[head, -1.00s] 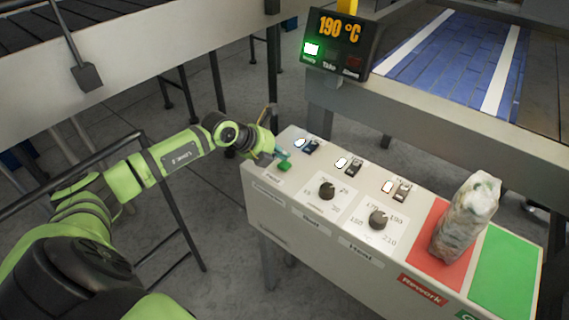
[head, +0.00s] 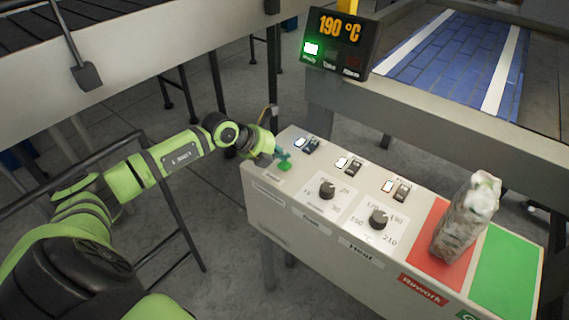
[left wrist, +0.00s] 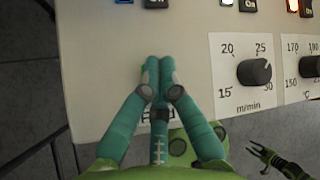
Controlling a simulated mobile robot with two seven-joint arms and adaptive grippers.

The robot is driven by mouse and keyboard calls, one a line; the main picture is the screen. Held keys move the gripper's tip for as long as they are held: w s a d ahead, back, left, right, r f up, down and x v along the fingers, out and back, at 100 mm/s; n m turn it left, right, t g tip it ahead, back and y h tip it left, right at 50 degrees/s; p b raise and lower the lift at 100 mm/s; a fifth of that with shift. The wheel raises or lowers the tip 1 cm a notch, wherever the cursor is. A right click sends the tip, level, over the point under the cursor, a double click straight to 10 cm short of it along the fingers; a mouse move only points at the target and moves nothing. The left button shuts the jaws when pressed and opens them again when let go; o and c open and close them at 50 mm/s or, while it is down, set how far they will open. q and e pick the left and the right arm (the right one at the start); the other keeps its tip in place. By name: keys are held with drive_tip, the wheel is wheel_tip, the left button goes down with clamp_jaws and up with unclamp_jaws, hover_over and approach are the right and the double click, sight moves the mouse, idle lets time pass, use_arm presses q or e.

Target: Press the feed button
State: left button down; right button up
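The feed button is a green button (head: 285,167) at the left end of the white control panel (head: 262,208) in the head view. My left gripper (head: 284,156) is at that end, its teal fingertips just beside and above the green button. In the left wrist view my left gripper (left wrist: 159,64) has its teal fingers together with nothing between them, over the panel top. The button is hidden there, and a label is partly covered by the fingers. I cannot tell whether the fingers touch the button. A dark gripper (left wrist: 265,155), apparently my right one, shows at the lower right.
The panel carries several rocker switches with lamps, a speed knob (head: 327,190) and a heat knob (head: 378,219). A filled bag (head: 462,220) stands on the red rework pad. A display (head: 341,43) reads 190 °C with a green lamp lit. A railing stands at the left.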

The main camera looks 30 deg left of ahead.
use_arm(q)
drive_tip(key=shift+f, duration=0.3)
